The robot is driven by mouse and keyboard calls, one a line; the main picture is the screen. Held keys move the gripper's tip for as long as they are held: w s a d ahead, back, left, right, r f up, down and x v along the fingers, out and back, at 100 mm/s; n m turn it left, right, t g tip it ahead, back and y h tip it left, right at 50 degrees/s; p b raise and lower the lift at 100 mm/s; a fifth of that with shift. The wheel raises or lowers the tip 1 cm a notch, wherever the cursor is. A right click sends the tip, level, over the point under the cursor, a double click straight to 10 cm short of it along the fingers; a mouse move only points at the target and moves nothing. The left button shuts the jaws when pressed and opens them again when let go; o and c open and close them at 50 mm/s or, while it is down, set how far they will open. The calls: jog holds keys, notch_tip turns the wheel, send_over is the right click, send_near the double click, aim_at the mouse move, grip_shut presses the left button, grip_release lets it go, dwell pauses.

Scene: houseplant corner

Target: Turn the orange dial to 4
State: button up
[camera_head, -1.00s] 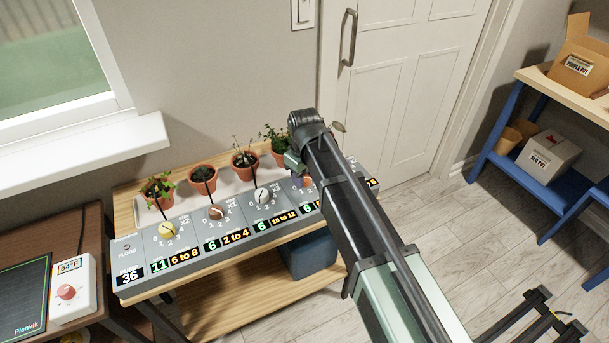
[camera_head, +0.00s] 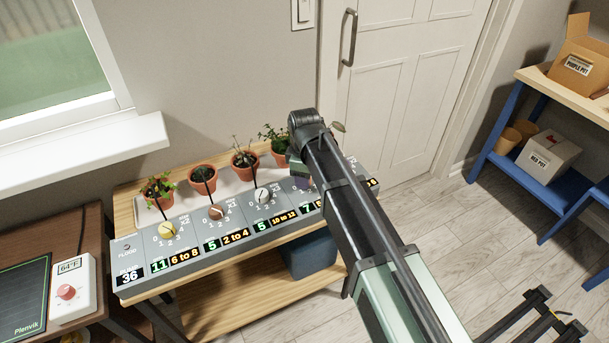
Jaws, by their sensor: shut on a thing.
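The grey control panel (camera_head: 140,279) runs along the front of a wooden plant bench. Its yellow dial (camera_head: 165,230), reddish-brown dial (camera_head: 216,211) and white dial (camera_head: 262,195) are in plain view, each with numbers around it. My gripper (camera_head: 302,178) is over the panel's fourth section, right of the white dial, and is shut on a dial there. I take this to be the orange dial; my arm hides nearly all of it, so its pointer and setting cannot be read. The display below that section shows a green 7.
Several potted plants (camera_head: 203,180) stand in a tray behind the panel, close to my gripper. A thermostat box with a red knob (camera_head: 67,292) is on the left table. A blue bin (camera_head: 309,257) sits below the bench. Floor to the right is mostly clear.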

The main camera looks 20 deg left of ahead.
jog(key=o, duration=0.9)
notch_tip(320, 180, up, 11)
jog(key=p, duration=1.1)
jog(key=shift+f, duration=0.1)
